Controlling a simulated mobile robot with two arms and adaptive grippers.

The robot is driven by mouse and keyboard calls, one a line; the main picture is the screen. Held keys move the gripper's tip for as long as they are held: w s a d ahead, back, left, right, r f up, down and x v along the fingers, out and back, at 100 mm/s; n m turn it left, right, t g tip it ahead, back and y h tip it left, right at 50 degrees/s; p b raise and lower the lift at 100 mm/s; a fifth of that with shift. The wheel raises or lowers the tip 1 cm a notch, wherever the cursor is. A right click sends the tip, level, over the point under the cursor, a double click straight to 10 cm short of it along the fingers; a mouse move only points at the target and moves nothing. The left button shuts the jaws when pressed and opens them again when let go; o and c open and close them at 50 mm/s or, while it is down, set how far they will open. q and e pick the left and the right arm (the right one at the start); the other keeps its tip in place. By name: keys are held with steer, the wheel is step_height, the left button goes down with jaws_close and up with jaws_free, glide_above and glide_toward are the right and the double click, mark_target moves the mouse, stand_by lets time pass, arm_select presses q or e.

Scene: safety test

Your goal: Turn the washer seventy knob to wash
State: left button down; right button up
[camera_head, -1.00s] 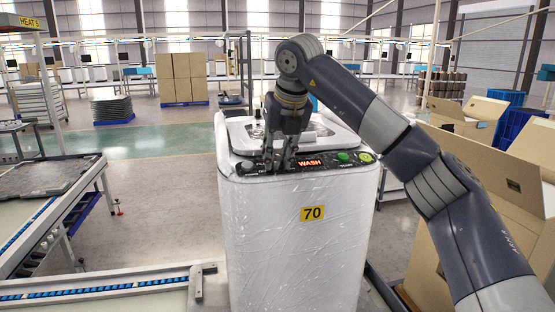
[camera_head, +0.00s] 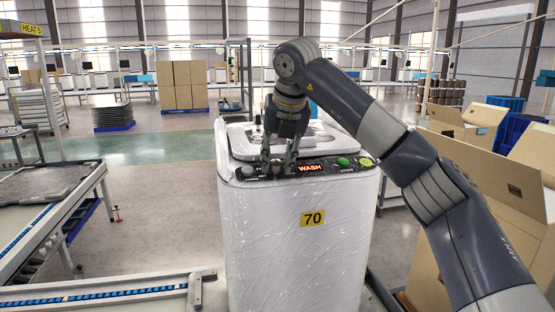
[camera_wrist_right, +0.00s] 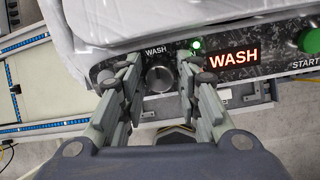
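The washer (camera_head: 290,235) is a white, plastic-wrapped box with a yellow "70" label, standing in the centre of the head view. Its dark control panel carries a lit display (camera_head: 310,167) reading WASH. In the right wrist view, a round metal knob (camera_wrist_right: 160,78) sits under a printed "WASH" label, with a lit green light (camera_wrist_right: 196,45) to its right. My right gripper (camera_head: 279,170) points down at the panel. In the right wrist view its fingers (camera_wrist_right: 157,76) are apart, one on each side of the knob, with visible gaps. My left gripper is out of view.
A green start button (camera_wrist_right: 311,40) lies to the right of the display. Open cardboard boxes (camera_head: 500,170) stand at the right. A conveyor frame (camera_head: 60,220) runs along the left, and another rail (camera_head: 100,292) crosses the front left. Open floor lies behind the washer.

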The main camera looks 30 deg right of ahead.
stand_by(0.3)
steer(key=v, duration=1.1)
steer(key=shift+s+r, duration=0.25)
steer(key=shift+r, duration=0.1)
steer(key=shift+a, duration=0.1)
